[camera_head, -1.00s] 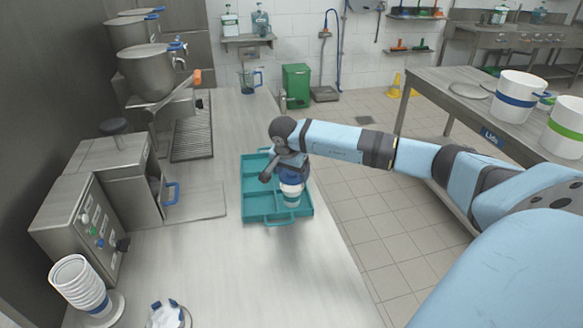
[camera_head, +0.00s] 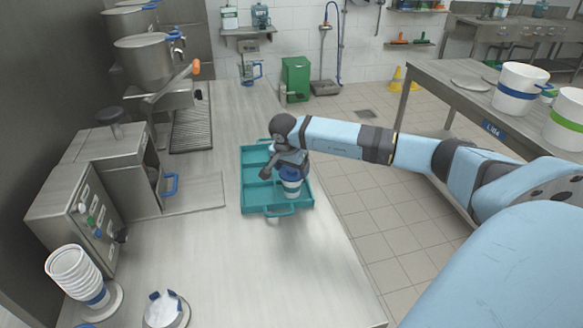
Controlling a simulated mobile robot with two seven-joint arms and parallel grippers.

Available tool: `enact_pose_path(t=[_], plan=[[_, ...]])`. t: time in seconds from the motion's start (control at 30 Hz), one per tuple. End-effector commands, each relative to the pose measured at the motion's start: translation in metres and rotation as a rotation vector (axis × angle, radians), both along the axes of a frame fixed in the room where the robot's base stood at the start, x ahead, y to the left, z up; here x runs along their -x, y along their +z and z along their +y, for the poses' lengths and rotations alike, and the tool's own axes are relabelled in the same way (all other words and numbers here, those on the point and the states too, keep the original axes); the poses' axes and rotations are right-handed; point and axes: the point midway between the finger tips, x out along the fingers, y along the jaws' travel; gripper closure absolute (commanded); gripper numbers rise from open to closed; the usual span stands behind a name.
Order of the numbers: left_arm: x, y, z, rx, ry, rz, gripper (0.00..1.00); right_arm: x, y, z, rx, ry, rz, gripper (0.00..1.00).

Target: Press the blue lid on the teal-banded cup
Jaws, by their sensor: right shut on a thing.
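A white cup (camera_head: 291,190) with a blue-green band stands in the front right part of the teal tray (camera_head: 262,209), seemingly upright. A dark blue lid or rim shows at its top (camera_head: 291,173), partly hidden by my right gripper (camera_head: 284,168). The right gripper reaches in from the right and is shut at the top of the cup. Its fingertips are small and dark, so I cannot tell whether it grips the lid or the cup wall. My left gripper is not in view.
The tray sits near the counter's right edge. A stack of white cups (camera_head: 74,268) and a round white dish with blue parts (camera_head: 166,309) stand at front left. Steel machines (camera_head: 85,195) line the left side. The counter (camera_head: 240,270) before the tray is clear.

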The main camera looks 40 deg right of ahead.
Motion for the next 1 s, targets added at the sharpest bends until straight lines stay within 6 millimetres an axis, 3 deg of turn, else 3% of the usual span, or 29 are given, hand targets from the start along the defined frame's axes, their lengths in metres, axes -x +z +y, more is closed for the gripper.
enact_pose_path(t=[0.93, 0.97, 1.0], plan=[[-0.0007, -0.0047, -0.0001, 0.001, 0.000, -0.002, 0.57, 0.0002, -0.0084, 0.0000, 0.000, 0.000, 0.001, 0.42], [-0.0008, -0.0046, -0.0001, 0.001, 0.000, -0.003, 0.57, 0.0002, -0.0084, 0.0000, 0.000, 0.000, 0.001, 0.14], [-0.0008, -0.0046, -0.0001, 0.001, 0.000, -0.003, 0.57, 0.0002, -0.0084, 0.0001, 0.000, 0.000, 0.001, 0.05]])
